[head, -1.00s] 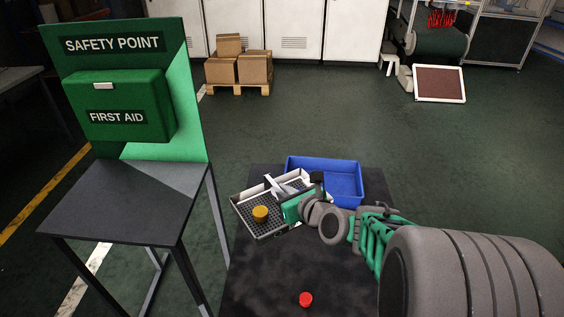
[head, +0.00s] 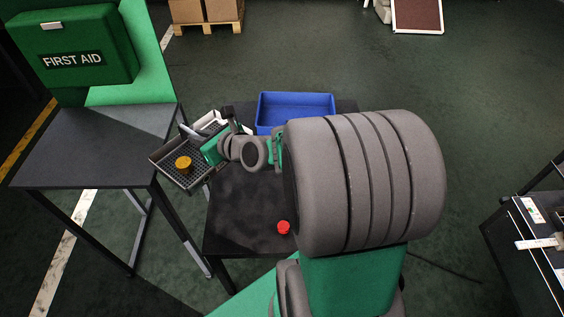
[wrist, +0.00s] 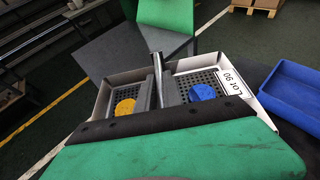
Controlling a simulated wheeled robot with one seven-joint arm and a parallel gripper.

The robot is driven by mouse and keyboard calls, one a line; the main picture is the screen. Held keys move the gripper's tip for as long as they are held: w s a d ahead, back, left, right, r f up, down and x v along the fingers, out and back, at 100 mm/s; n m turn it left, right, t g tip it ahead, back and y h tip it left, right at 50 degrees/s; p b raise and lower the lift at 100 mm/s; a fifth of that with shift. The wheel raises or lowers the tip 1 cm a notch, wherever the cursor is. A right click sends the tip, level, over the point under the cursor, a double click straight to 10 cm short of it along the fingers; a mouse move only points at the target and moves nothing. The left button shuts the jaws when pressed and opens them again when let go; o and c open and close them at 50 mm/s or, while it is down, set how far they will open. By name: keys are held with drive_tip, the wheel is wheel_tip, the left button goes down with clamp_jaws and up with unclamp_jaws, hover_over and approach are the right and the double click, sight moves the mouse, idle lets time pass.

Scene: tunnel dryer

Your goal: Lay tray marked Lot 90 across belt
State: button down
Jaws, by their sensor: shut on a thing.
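The tray marked Lot 90 (wrist: 259,83) has pale walls and a dark perforated floor. It holds a yellow disc (wrist: 125,107) and a blue disc (wrist: 202,92), on either side of a metal bar across its middle. My gripper (wrist: 158,82) is shut on the tray at that bar. In the head view the tray (head: 172,179) shows past the left edge of the black table (head: 235,225), with my gripper (head: 195,133) over it. It looks raised, but its height is hard to tell. No belt is clearly visible now.
A blue bin (head: 296,98) stands on the black table's far end, and a red cap (head: 283,228) lies near its front. The first-aid stand (head: 90,140) is close on the left. A dark machine (head: 535,240) is at right. Open floor lies beyond the table.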

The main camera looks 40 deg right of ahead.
drive_tip(key=s+d+f+m+h+b, duration=0.2)
drive_tip(key=s+d+f+b, duration=0.35)
drive_tip(key=d, duration=0.45)
drive_tip(key=s+d+f+m+h+b, duration=0.2)
drive_tip(key=s+d+f+b, duration=0.4)
drive_tip(key=d, duration=0.4)
drive_tip(key=s+d+f+m+h+b, duration=0.2)
drive_tip(key=s+d+f+b, duration=0.25)
drive_tip(key=d+f, duration=0.4)
drive_tip(key=shift+t, duration=0.3)
drive_tip(key=shift+w+d+f+b, duration=1.2)
drive_tip(key=shift+w+d+f, duration=0.4)
drive_tip(key=shift+w+f, duration=0.4)
drive_tip(key=shift+w+d+f+b, duration=1.2)
drive_tip(key=shift+w+d+f, duration=0.4)
drive_tip(key=shift+w+f, duration=0.3)
drive_tip(key=shift+w+d+f+b, duration=1.2)
drive_tip(key=shift+w+d+f, duration=0.4)
drive_tip(key=shift+w+f, duration=0.4)
drive_tip(key=shift+s+f, duration=0.1)
drive_tip(key=shift+f, duration=0.1)
drive_tip(key=c, duration=1.5)
unclamp_jaws()
drive_tip(key=shift+f, duration=0.1)
